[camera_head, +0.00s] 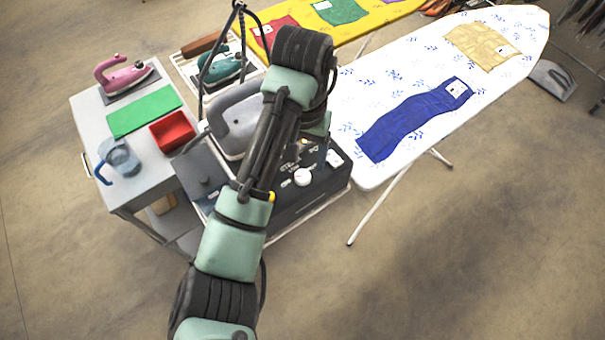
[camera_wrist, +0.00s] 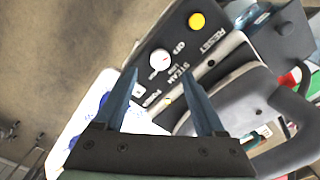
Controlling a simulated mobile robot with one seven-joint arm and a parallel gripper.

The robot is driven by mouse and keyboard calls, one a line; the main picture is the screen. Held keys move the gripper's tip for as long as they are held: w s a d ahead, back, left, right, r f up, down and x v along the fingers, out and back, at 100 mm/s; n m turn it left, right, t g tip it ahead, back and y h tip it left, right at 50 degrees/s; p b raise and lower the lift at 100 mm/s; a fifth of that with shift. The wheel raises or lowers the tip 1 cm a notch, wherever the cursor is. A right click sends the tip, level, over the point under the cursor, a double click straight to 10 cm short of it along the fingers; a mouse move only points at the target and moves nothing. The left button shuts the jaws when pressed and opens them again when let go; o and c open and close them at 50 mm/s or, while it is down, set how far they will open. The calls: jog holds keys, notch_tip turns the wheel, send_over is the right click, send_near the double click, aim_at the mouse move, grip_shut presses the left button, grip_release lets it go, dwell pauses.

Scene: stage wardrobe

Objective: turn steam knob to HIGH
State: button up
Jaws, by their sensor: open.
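The steam knob (camera_head: 303,177) is a round white dial on the dark front panel of the steam station (camera_head: 290,205). Which setting the mark points to is too small to tell. My gripper (camera_wrist: 159,73) is open, its two blue-grey fingers spread and nothing held. In the wrist view the knob appears just beyond the fingertips, roughly centred between them. Contact is not visible. In the head view my arm hides part of the station and most of the gripper.
A yellow button (camera_wrist: 197,20) marked RESET is near the knob. A large grey iron (camera_head: 238,120) rests on the station. An ironing board (camera_head: 400,90) with blue and tan cloths stands to the right. A cart (camera_head: 150,185) with a red tray stands left.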

aim_at(302, 176)
notch_tip(302, 176, down, 4)
jog(key=shift+b, duration=0.85)
jog(key=shift+f+p, duration=0.35)
jog(key=shift+f, duration=0.8)
grip_shut()
